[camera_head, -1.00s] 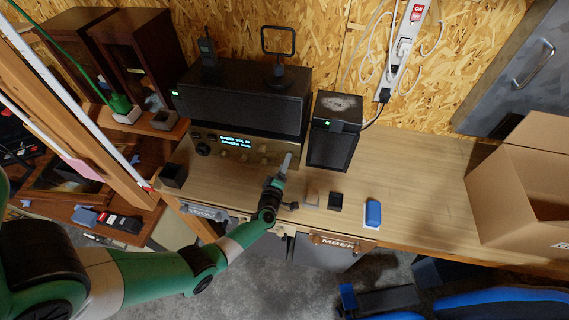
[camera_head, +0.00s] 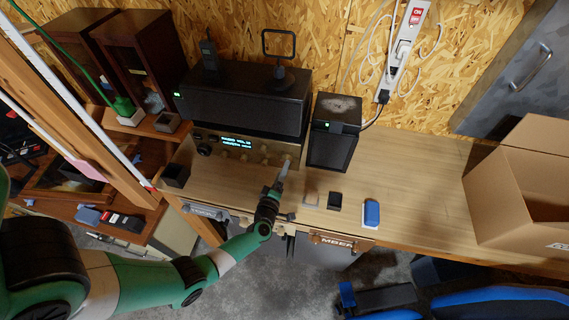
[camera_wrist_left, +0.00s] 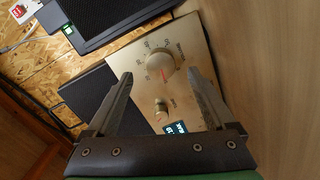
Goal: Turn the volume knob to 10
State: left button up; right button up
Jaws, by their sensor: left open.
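The amplifier (camera_head: 262,147) has a brass front panel with several knobs and a lit display (camera_head: 237,142); its text is too small to read surely. In the left wrist view the large round volume knob (camera_wrist_left: 160,66) has a red pointer line on its lower side, toward the smaller knob (camera_wrist_left: 161,108). Printed marks ring the volume knob. My left gripper (camera_head: 285,163) is in front of the panel's right end. In the wrist view the open fingers of my left gripper (camera_wrist_left: 160,76) stand apart on either side of the volume knob, with visible gaps. My right gripper is out of view.
A black speaker box (camera_head: 245,97) sits above the amplifier, and a smaller black box (camera_head: 332,135) stands right. A blue-and-white block (camera_head: 371,213) and a black block (camera_head: 334,201) lie near the bench's front edge. A cardboard box (camera_head: 500,200) stands right.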

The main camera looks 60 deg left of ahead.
pick_arm(q)
jog(key=p+v, duration=0.1)
jog(key=v, duration=0.6)
jog(key=shift+s+d, duration=0.15)
jog(key=shift+d, duration=0.1)
jog(key=shift+r, duration=0.1)
